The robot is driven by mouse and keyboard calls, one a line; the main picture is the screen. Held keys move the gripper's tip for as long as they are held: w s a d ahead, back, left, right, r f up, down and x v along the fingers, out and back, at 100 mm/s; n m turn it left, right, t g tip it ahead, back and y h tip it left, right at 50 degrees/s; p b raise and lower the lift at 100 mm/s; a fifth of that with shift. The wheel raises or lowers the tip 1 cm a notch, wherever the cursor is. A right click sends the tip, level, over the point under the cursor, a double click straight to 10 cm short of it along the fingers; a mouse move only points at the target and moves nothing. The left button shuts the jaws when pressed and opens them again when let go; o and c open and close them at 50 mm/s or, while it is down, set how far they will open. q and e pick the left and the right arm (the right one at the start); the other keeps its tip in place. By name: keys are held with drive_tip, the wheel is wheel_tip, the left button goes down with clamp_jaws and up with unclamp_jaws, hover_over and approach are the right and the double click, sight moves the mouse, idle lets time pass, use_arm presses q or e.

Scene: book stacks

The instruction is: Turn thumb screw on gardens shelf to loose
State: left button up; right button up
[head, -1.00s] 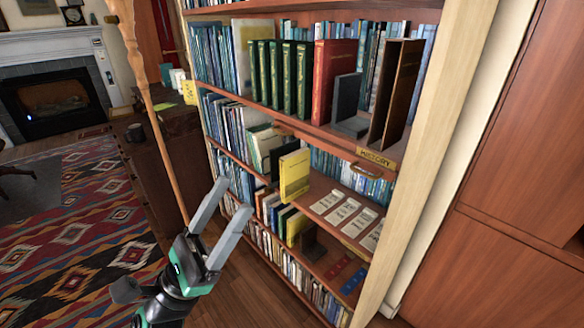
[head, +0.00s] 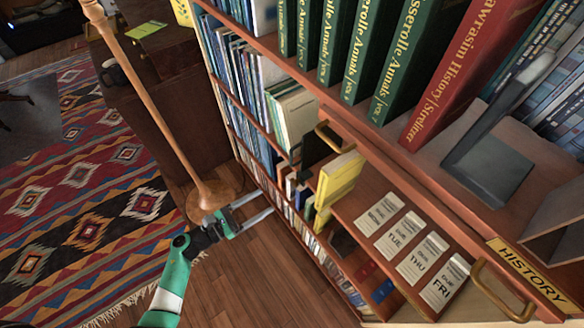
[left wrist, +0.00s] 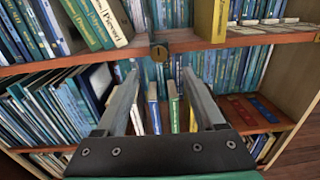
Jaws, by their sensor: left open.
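A round brass disc (left wrist: 160,53), which looks like the thumb screw, sits on the front edge of a shelf (left wrist: 252,41) in the left wrist view. I cannot make it out in the head view. My left gripper (head: 267,202) is open, its two fingers apart and nothing between them, in front of the lower bookshelves in the head view. In the left wrist view the left gripper (left wrist: 160,76) points at the bookcase, its fingertips just below the disc and on either side of it. No contact shows. My right gripper is not in view.
A yellow book (head: 337,180) and several day cards (head: 408,242) stand and lie on the shelf. A brass handle (head: 503,292) sits by the HISTORY label (head: 532,273). A wooden pole on a round base (head: 214,194) stands beside my left arm. The wood floor (head: 238,268) is clear.

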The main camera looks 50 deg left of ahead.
sight(292, 184)
use_arm(q)
drive_tip(key=w+b, duration=0.1)
drive_tip(key=w, duration=0.2)
drive_tip(key=w+b, duration=0.1)
drive_tip(key=w, duration=0.2)
drive_tip(key=w+d+b, duration=0.1)
drive_tip(key=w, duration=0.2)
drive_tip(key=shift+w+d+f, duration=0.1)
drive_tip(key=shift+w+f, duration=0.05)
drive_tip(key=shift+f, duration=0.15)
drive_tip(key=shift+w+d+r+n+y, duration=0.15)
drive_tip(key=shift+w+n+y, duration=0.15)
drive_tip(key=shift+w, duration=0.15)
clamp_jaws()
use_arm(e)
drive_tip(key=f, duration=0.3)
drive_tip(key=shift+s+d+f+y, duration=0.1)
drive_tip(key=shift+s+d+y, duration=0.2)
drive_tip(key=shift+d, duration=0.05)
